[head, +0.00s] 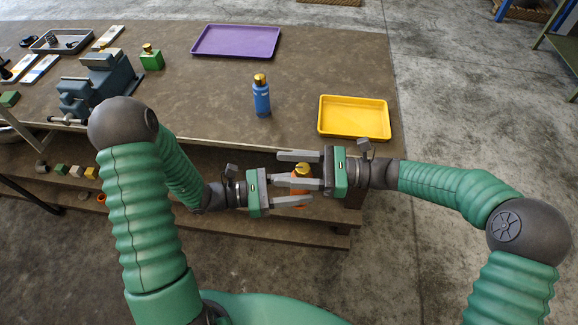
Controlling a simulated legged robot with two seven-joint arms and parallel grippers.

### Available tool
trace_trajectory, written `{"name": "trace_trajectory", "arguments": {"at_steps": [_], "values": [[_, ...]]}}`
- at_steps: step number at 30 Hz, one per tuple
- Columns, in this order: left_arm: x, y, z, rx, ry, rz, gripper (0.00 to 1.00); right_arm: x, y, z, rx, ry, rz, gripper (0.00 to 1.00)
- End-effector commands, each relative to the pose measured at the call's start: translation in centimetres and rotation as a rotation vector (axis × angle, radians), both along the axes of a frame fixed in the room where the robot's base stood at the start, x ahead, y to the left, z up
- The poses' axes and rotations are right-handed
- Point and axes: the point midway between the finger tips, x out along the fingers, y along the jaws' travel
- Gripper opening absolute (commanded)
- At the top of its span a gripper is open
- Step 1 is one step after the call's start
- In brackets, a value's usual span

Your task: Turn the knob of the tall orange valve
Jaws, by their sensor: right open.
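My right gripper (298,169) comes in from the right. It is open, with one finger on the far side of the knob and one on the near side; contact cannot be made out. My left gripper (298,190) comes in from the left, lower down. Its fingers are apart around the body; I cannot tell whether they press on it.
A blue bottle with a gold cap (261,97), a yellow tray (354,132) and a purple tray (236,55) are on the table. A grey-blue vise (98,85) and a green block with a gold knob (152,58) stand left. Small blocks (76,171) lie on the lower shelf.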

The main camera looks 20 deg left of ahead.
Motion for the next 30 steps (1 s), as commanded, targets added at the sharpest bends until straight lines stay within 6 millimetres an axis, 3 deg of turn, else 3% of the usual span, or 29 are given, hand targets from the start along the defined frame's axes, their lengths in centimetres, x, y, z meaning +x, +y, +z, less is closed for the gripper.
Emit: {"name": "trace_trajectory", "arguments": {"at_steps": [3,15,20,30], "values": [[0.01,0.03,0.13,-0.003,-0.003,0.000,0.00,0.00,0.03,0.02,0.000,0.000,0.000,0.50],[-0.04,0.00,0.13,-0.003,-0.003,-0.003,0.00,0.10,0.02,0.01,-0.001,0.000,-0.002,0.00],[-0.09,-0.07,0.13,-0.004,-0.003,-0.004,0.00,0.17,0.01,0.03,0.001,-0.002,0.009,0.00],[-0.18,-0.14,0.14,-0.004,-0.003,-0.008,0.00,-0.23,-0.24,0.05,0.004,-0.007,0.197,0.00]]}}
